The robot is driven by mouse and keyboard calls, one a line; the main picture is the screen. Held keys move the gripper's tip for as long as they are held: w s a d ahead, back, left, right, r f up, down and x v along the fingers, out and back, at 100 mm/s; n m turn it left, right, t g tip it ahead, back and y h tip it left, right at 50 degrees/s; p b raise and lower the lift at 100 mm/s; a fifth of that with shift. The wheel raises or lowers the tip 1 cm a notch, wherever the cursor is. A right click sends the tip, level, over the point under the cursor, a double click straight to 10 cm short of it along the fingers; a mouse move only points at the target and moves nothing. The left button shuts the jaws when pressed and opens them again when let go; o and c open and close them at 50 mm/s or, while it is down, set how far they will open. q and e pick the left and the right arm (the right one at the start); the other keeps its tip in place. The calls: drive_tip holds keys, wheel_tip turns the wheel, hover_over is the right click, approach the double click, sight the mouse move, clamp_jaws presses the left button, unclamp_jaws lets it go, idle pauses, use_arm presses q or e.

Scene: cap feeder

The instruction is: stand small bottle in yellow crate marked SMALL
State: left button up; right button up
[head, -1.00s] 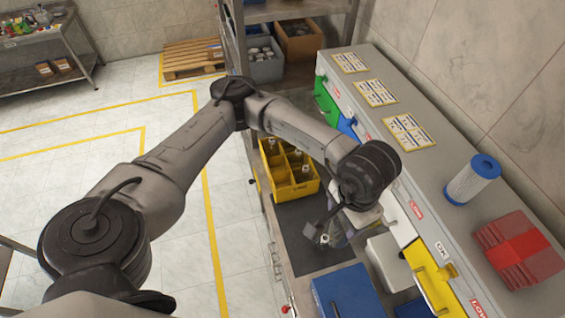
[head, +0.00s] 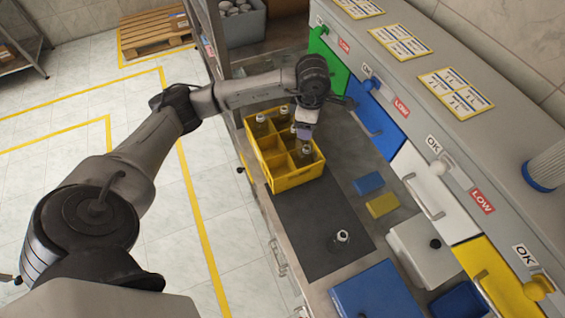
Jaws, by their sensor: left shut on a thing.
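My left gripper (head: 304,136) is over the right side of the crate, pointing down, and is shut on a small bottle (head: 306,150). The held bottle is at the crate's right compartments; its base is hidden, so I cannot tell whether it touches the floor. Another bottle (head: 342,237) stands on the mat. My right gripper is not in view.
The dark mat (head: 305,225) is mostly clear. To its right are a blue block (head: 368,184), a yellow block (head: 382,205) and a grey-white box (head: 422,250). A blue box (head: 378,294) lies in front. Coloured feeder bins, including a blue one (head: 376,122), line the right side.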

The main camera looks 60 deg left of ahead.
use_arm(q)
drive_tip(key=s+a+f+n+b, duration=0.3)
drive_tip(key=a+f+n+b, duration=0.3)
drive_tip(key=a+f+n, duration=0.75)
wheel_tip(320, 180, down, 10)
drive_tip(key=a, duration=0.2)
drive_tip(key=shift+n, duration=0.45)
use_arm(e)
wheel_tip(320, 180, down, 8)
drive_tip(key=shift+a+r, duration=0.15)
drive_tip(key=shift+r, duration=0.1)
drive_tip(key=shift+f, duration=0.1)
use_arm(q)
drive_tip(key=o, duration=1.1)
drive_tip(key=shift+d, duration=0.1)
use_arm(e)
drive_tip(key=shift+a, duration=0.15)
